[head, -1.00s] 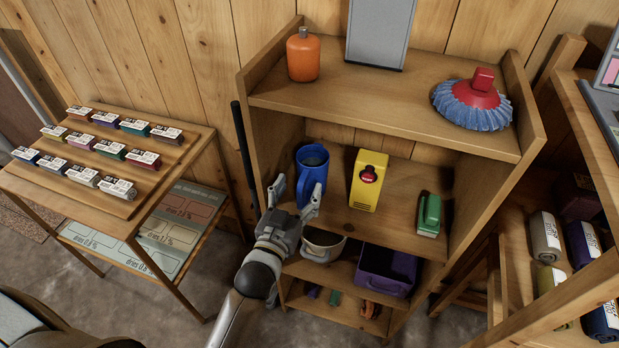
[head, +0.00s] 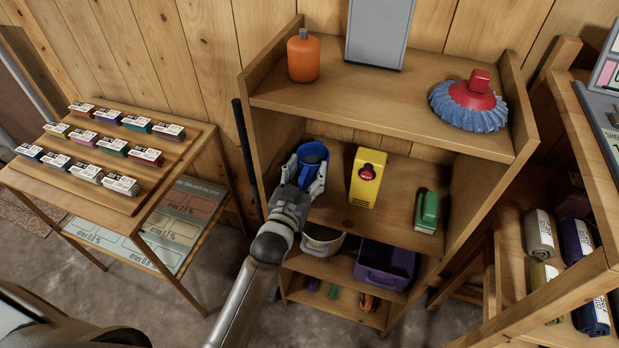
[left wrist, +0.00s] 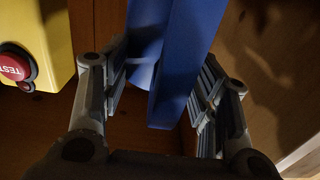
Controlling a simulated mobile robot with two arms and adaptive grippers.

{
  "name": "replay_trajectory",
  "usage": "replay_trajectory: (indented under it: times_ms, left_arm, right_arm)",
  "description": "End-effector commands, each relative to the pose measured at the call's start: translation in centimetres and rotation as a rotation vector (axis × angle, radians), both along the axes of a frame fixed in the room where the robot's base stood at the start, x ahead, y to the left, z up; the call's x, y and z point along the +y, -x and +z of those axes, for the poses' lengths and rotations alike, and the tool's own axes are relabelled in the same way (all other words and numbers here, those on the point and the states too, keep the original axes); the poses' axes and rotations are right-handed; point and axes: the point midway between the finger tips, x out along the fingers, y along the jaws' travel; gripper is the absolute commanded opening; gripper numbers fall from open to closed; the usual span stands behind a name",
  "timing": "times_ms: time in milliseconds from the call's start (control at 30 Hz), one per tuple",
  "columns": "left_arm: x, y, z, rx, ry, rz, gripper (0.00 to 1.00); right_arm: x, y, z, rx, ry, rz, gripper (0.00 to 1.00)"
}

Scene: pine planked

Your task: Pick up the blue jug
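The blue jug (head: 313,153) stands on the middle shelf of the wooden shelf unit, near its left side. My left gripper (head: 306,170) reaches in from the front, with one finger on each side of the jug, and hides its lower part. In the left wrist view the jug (left wrist: 190,45) and its handle fill the space between the spread fingers. A narrow dark gap shows beside the handle, and I see no clear grip on the jug. My right gripper is out of view.
A yellow box with a red button (head: 366,178) stands right of the jug, with a green object (head: 427,211) farther right. The top shelf (head: 390,97) is above the jug. A pale bowl (head: 322,241) and a purple bin (head: 385,266) sit below.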

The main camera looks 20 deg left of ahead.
Motion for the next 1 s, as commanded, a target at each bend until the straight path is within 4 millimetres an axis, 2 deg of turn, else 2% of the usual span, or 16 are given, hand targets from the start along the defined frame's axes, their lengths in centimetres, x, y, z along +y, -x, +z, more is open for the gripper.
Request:
replay_trajectory:
  times_ms: [33, 367, 1000]
  left_arm:
    - [-0.01, 0.01, -0.02, 0.001, 0.000, 0.000, 0.41]
    - [-0.01, 0.01, -0.01, 0.001, 0.000, 0.000, 0.00]
    - [-0.01, -0.04, 0.28, -0.006, 0.000, 0.000, 0.00]
  right_arm:
    - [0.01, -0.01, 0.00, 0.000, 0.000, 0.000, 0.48]
    - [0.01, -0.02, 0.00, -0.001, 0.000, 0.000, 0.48]
    - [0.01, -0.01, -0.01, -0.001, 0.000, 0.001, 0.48]
